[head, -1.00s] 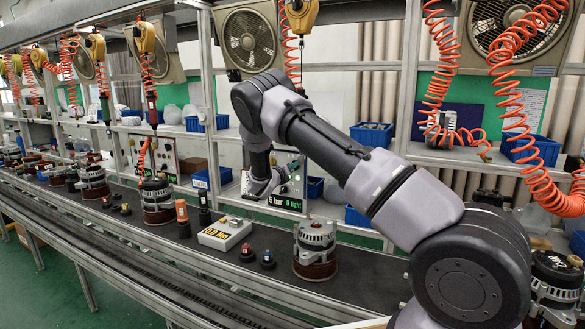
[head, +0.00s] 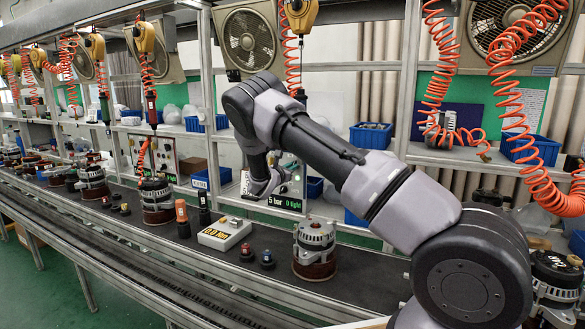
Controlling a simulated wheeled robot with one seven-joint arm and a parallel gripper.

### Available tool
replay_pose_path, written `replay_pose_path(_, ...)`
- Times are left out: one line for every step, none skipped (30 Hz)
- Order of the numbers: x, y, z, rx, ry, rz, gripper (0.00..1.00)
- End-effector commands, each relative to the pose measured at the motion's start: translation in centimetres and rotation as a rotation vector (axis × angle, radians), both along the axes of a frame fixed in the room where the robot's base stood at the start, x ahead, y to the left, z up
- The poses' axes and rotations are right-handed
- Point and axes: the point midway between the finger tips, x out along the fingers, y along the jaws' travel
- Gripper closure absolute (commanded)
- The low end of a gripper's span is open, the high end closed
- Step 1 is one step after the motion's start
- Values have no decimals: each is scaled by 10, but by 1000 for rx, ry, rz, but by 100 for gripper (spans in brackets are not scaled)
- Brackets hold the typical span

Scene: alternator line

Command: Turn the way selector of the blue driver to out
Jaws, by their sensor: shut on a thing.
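My gripper (head: 261,188) is at the end of my arm, low in front of a pale control panel (head: 291,178) behind the bench. The gripper is small and dark here. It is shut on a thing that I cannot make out. I cannot pick out the blue driver or its way selector; my arm covers much of that area. Above my arm hangs an orange coiled hose (head: 292,62) from a yellow balancer (head: 301,15), its lower end at my arm. A display reading "5 bar 0 tight" (head: 284,203) is just right of my gripper.
An alternator (head: 314,247) stands on the dark bench below. Left of it are a white torque box (head: 224,233) and small red-topped (head: 246,250) and blue-topped (head: 267,257) pieces. A red driver (head: 151,108) hangs further left. Blue bins (head: 371,135) sit on the shelf.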

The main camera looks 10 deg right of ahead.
Motion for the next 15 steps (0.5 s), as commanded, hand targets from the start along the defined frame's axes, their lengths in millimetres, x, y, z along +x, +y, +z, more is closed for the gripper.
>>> replay_pose_path(0,1,0,29,-21,1,100)
replay_pose_path(0,1,0,48,-35,1,100)
replay_pose_path(0,0,0,71,-52,1,100)
replay_pose_path(0,0,0,88,-64,0,100)
replay_pose_path(0,0,0,104,-76,0,100)
replay_pose_path(0,0,0,124,-90,0,100)
replay_pose_path(0,0,0,138,-100,0,100)
replay_pose_path(0,0,0,151,-110,0,100)
replay_pose_path(0,0,0,167,-121,0,100)
replay_pose_path(-1,0,0,178,-129,0,100)
replay_pose_path(-1,0,0,188,-136,0,100)
replay_pose_path(-1,0,0,201,-146,0,100)
replay_pose_path(-1,0,0,208,-152,0,100)
replay_pose_path(-1,0,0,215,-157,0,100)
replay_pose_path(-1,0,0,223,-163,0,100)
